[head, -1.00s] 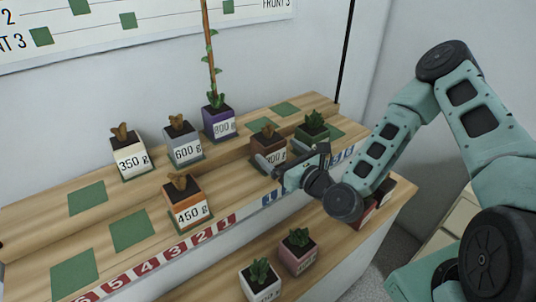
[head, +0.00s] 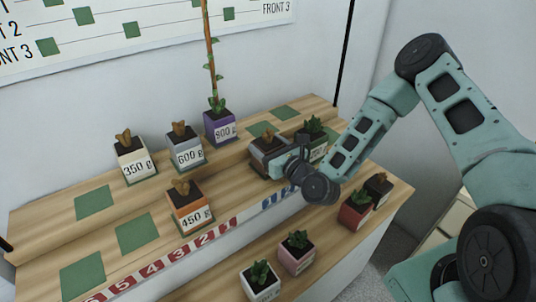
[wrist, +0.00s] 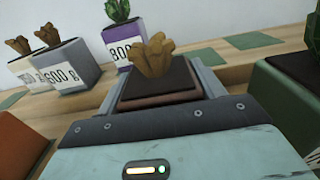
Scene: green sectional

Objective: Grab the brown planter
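The brown planter (head: 268,146), holding a brown withered plant, is on the wooden stand. It also shows in the wrist view (wrist: 160,95), straight ahead of my gripper. My gripper (head: 269,158) reaches it from the front right, with its two grey fingers (wrist: 160,88) at the planter's left and right sides. The fingers look very close to the planter walls. I cannot tell whether they press on it. The planter's front and lower part are hidden by my gripper.
A green planter (head: 315,145) stands close on the right of my gripper. Red and dark planters (head: 354,212) are on the lower shelf.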

